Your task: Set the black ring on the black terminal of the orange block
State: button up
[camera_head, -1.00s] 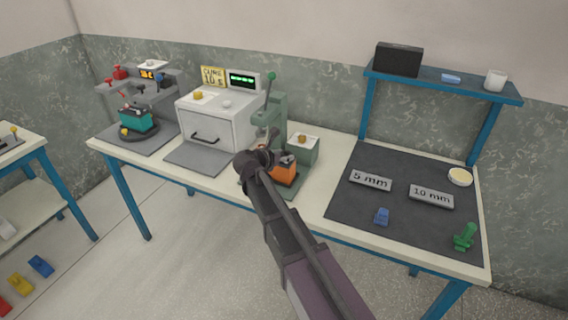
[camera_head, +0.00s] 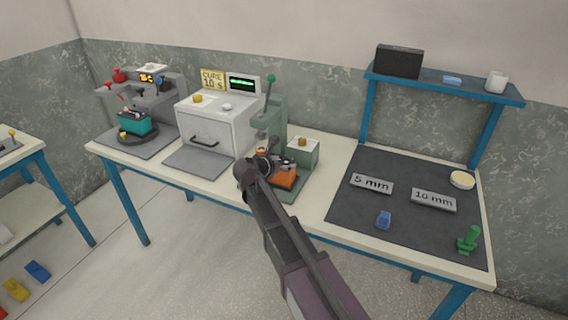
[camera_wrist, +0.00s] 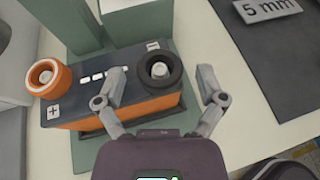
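The orange block (camera_wrist: 125,116) has a dark top with plus and minus marks and stands on the green press base; it also shows in the head view (camera_head: 284,180). The black ring (camera_wrist: 174,90) sits around the metal post at the minus end, the black terminal (camera_wrist: 159,70). It looks roughly level; whether it is fully down cannot be told. An orange ring (camera_wrist: 61,83) surrounds the post at the plus end. My gripper (camera_wrist: 161,74) is open, one finger on each side of the black ring with visible gaps. In the head view my gripper partly hides the block.
The green press (camera_head: 275,115) rises behind the block. A grey-green box (camera_head: 303,153) stands to its right, a white oven (camera_head: 222,127) to its left. A dark mat (camera_head: 350,205) with 5 mm and 10 mm plates lies to the right. Bare table top lies between block and mat.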

jog(key=shift+r, duration=0.1)
dwell(0.3)
jog(key=shift+r, duration=0.1)
jog(key=p+v, duration=0.4)
jog(key=v, duration=0.8)
jog(key=shift+p, duration=0.4)
jog(key=shift+d, duration=0.1)
